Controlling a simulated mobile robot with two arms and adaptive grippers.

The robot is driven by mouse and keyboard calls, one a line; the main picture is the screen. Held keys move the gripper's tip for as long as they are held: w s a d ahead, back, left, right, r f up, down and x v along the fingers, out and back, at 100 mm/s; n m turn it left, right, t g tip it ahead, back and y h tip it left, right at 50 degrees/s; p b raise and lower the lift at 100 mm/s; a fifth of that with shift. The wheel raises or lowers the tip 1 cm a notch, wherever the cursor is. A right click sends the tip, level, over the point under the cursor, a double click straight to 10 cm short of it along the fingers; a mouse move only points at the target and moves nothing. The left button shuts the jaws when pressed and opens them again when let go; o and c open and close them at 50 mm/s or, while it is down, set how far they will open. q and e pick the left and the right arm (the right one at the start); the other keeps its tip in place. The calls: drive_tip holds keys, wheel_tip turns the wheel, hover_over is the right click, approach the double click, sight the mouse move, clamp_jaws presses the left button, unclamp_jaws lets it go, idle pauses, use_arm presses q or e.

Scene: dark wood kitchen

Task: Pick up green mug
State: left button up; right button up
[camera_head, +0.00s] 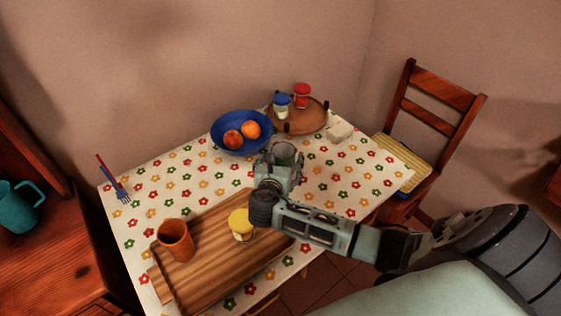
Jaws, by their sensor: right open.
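A teal jug-like mug with a handle (19,207) stands on the wooden cabinet at the far left, well away from the gripper. My left gripper is not in view.
A blue bowl (219,141) holds two orange fruits. A round tray (313,124) bears jars with blue and red lids. A wooden board (203,281) carries an orange cup (176,240) and a yellow-lidded jar (241,225). A chair (436,97) stands at the right.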

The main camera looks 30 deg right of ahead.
sight(285, 151)
drive_tip(key=shift+x, duration=2.3)
drive_tip(key=shift+f, duration=0.3)
drive_tip(key=shift+d, duration=0.1)
drive_tip(key=c, duration=1)
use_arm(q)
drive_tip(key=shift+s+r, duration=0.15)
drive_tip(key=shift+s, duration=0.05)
use_arm(e)
drive_tip(key=shift+w+r, duration=0.1)
drive_tip(key=c, duration=0.6)
